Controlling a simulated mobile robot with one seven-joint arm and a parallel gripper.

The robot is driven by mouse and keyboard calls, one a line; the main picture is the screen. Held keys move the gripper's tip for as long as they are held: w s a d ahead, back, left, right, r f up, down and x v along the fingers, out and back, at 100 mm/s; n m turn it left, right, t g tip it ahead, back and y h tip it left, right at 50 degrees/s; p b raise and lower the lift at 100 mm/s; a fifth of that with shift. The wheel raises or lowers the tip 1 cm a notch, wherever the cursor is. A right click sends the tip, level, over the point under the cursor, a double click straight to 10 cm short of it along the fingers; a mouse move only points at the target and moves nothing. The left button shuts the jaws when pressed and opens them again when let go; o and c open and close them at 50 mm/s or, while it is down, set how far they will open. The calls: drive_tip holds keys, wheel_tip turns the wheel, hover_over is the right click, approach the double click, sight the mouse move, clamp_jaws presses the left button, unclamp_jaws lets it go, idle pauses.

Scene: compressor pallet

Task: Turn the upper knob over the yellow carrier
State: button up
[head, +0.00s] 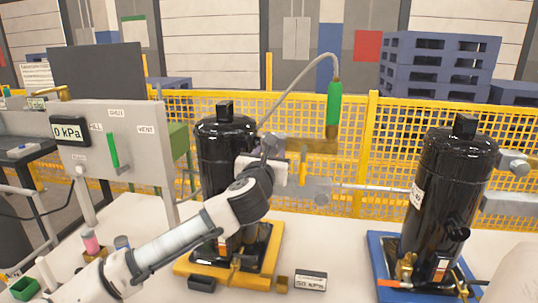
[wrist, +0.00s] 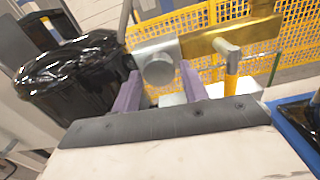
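The black compressor (head: 225,140) stands upright on the yellow carrier (head: 262,268), partly hidden by my arm. In the wrist view, a grey round knob (wrist: 159,69) at the end of a grey fitting faces me beside the black compressor (wrist: 75,80). I take it for the upper knob; it is hard to make out in the head view. My gripper (wrist: 158,74) is open, with one purple finger on each side of the knob. Small gaps seem to show between the fingers and the knob. In the head view, my gripper (head: 276,168) is right of the compressor's upper part.
A brass block (wrist: 232,38) with a yellow lever (wrist: 231,70) is close right of my gripper. A green-handled hose end (head: 333,103) stands above it. A second compressor (head: 450,185) stands on a blue carrier (head: 380,262). A panel reading 0 kPa (head: 68,131) is left.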

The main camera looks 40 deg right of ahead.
drive_tip(key=shift+o, duration=0.9)
drive_tip(key=shift+r, duration=0.1)
drive_tip(key=b+v, duration=0.2)
drive_tip(key=v, duration=1.1)
drive_tip(key=shift+s+a+b, duration=0.25)
drive_tip(key=shift+s+b, duration=0.05)
drive_tip(key=shift+b, duration=0.1)
